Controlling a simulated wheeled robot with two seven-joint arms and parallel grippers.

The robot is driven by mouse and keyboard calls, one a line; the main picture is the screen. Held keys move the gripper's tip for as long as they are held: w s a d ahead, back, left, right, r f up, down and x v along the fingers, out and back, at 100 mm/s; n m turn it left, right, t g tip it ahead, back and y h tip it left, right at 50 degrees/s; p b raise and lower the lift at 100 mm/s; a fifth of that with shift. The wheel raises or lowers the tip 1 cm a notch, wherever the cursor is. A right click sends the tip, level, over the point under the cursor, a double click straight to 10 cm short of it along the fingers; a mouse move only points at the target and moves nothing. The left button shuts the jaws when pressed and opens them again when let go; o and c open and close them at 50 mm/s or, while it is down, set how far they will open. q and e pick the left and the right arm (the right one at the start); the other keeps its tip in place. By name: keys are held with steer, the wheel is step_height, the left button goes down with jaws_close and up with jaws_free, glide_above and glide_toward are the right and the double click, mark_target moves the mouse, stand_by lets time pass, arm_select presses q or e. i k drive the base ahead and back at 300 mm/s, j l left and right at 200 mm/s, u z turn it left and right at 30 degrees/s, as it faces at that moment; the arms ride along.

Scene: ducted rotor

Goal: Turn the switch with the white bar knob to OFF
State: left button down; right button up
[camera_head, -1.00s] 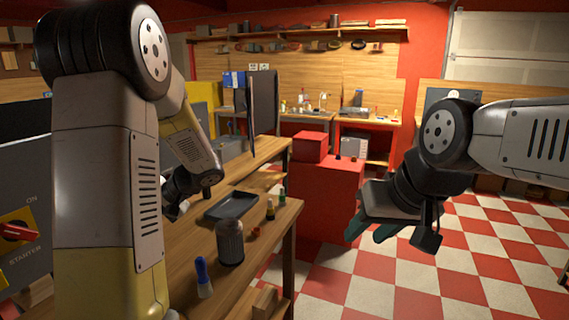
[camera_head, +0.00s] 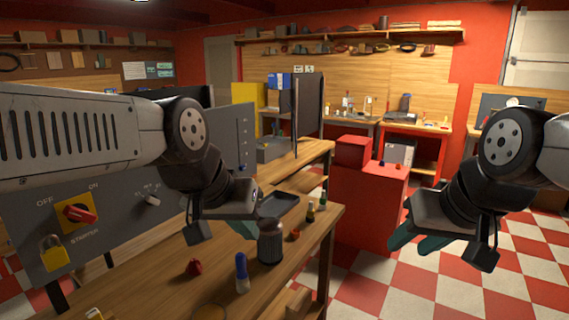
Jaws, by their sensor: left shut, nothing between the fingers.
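The white bar knob (camera_head: 151,199) sits on the grey control panel (camera_head: 110,235) at the left. Small labels above it are too small to read, and its exact setting cannot be told. Further left on the panel is a red knob (camera_head: 80,214) on a yellow plate, marked OFF, ON and STARTER. My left gripper (camera_head: 243,229) is shut and empty, to the right of the white knob and apart from it, pointing down. My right gripper (camera_head: 416,243) hangs over the floor at the right, its fingers apart and empty, far from the panel.
A yellow padlock (camera_head: 54,253) hangs below the red knob. The wooden bench (camera_head: 215,285) holds a dark tray (camera_head: 279,203), a dark canister (camera_head: 270,242), a blue-capped bottle (camera_head: 242,273) and a red part (camera_head: 194,267). A red cabinet (camera_head: 365,210) stands behind; checkered floor is clear at right.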

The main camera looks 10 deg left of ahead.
mark_target(151, 200)
steer(key=u, duration=1.2)
